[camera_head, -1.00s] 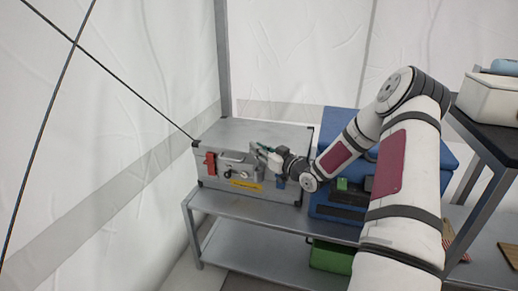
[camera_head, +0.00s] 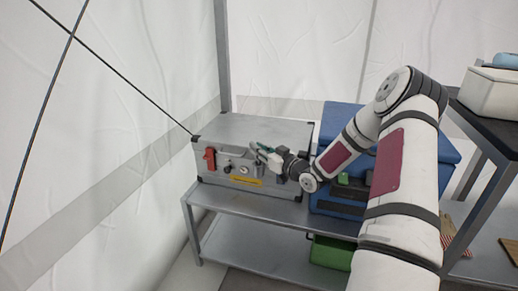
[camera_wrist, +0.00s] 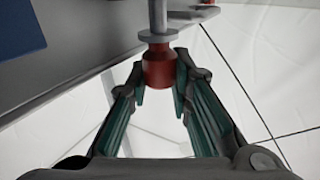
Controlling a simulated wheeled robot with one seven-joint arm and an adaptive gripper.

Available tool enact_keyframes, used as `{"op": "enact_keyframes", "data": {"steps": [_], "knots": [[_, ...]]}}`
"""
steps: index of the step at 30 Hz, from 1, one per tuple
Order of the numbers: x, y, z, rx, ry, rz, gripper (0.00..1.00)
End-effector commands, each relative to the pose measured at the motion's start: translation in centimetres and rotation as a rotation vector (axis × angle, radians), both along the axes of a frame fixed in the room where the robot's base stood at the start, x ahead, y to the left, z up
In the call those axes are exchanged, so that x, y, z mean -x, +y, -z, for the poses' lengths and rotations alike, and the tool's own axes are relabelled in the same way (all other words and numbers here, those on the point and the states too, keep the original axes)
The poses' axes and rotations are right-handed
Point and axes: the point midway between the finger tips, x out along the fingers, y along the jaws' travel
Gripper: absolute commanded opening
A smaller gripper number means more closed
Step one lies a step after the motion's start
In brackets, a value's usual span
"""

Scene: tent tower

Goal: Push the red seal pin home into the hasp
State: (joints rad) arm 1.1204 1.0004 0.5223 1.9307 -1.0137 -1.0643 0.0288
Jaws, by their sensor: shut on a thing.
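The red seal pin (camera_wrist: 158,70) has a red cylindrical head, with a grey disc and a grey shaft beyond it in the wrist view. The shaft runs out of the top of the picture. My gripper (camera_wrist: 160,85) has its teal-lined fingers shut on the red head, one on each side. In the head view, my gripper (camera_head: 258,150) is at the front of the silver case (camera_head: 255,128), near its upper front edge. The pin is too small to make out there. I cannot tell where the hasp is or how deep the pin sits.
A red latch-like part (camera_head: 210,158) and a yellow label (camera_head: 246,182) are on the case front. The case stands on a grey shelf rack (camera_head: 245,207). A blue box (camera_head: 338,122) is close on the right. The tent wall (camera_head: 110,130) is on the left.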

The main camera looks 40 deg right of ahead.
Motion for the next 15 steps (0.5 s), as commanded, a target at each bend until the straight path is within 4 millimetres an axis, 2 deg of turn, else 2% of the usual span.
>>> {"op": "enact_keyframes", "data": {"steps": [15], "knots": [[0.0,-0.01,1.08,0.0,0.0,0.0,0.0]]}}
